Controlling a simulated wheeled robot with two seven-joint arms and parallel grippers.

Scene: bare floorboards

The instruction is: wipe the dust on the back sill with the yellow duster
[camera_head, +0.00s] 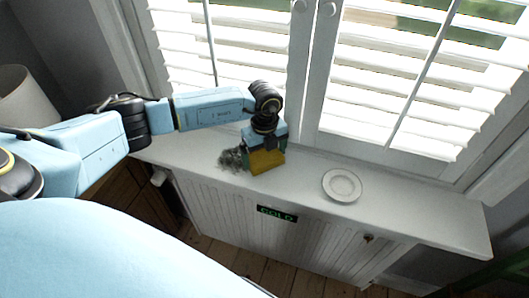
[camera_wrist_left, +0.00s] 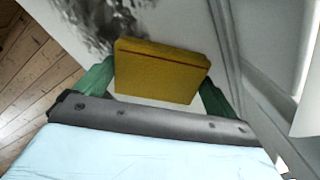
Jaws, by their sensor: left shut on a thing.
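The yellow duster (camera_head: 266,160) is a block held in my left gripper (camera_head: 262,148) over the white sill (camera_head: 310,170). In the left wrist view the yellow duster (camera_wrist_left: 160,72) sits between the two green fingers of my left gripper (camera_wrist_left: 155,85). A dark grey patch of dust (camera_head: 232,159) lies on the sill just left of the duster. The dust (camera_wrist_left: 105,22) also shows beyond the duster in the left wrist view. I cannot tell whether the duster touches the sill. My right gripper is not in view.
A white plate (camera_head: 342,185) lies on the sill to the right of the duster. Shuttered windows (camera_head: 300,80) stand behind the sill. A dark sign reading "GOLD" (camera_head: 277,213) is on the panelled front below. A lampshade (camera_head: 24,98) is at the far left.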

